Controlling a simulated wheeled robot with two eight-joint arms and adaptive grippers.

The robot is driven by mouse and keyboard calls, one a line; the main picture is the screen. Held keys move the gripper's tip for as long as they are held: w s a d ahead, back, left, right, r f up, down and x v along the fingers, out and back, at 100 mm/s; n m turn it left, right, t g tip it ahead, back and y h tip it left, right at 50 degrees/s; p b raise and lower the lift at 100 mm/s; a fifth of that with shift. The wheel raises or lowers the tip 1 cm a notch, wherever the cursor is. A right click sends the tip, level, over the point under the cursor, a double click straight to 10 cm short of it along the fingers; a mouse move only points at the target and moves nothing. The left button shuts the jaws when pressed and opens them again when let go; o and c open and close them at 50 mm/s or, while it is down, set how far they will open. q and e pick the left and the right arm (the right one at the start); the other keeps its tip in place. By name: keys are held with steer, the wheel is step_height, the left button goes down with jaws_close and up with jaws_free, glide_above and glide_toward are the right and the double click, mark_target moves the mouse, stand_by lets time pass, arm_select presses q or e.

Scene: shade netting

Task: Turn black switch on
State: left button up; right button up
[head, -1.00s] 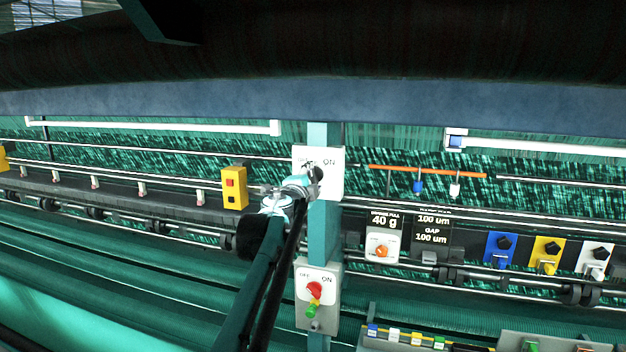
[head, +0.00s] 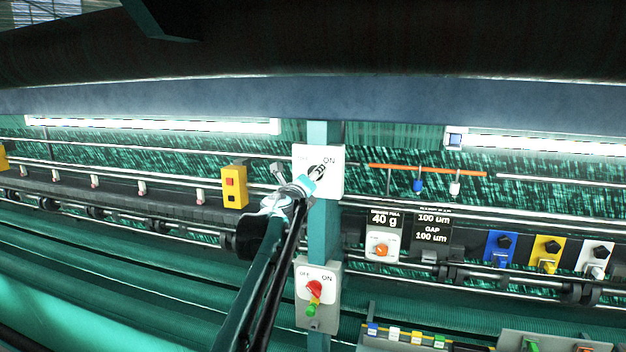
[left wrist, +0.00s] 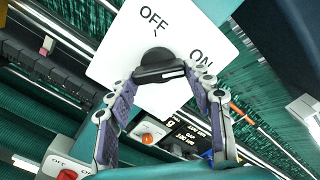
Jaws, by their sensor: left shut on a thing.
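The black switch (head: 318,169) is a rotary knob on a white plate marked OFF and ON, high on the teal post. In the left wrist view the black switch (left wrist: 157,64) has its bar handle turned away from OFF, its pale mark on the ON side. My left gripper (head: 310,182) is at the knob from below left. In the wrist view my left gripper (left wrist: 163,76) has its two fingers on either side of the bar, shut on it. My right gripper is not in view.
A lower panel with a red knob (head: 314,288) is on the same post. A yellow button box (head: 234,187) stands left. An orange-knob box (head: 381,248) and blue, yellow and white switches are right. White tube lamps (head: 160,125) run above, brightly lit.

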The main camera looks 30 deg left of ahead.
arm_select(q)
steer(key=shift+f+m, duration=0.15)
steer(key=shift+m, duration=0.35)
steer(key=o, duration=1.1)
steer(key=shift+o, duration=0.2)
steer(key=shift+s, duration=0.1)
steer(key=v, duration=1.2)
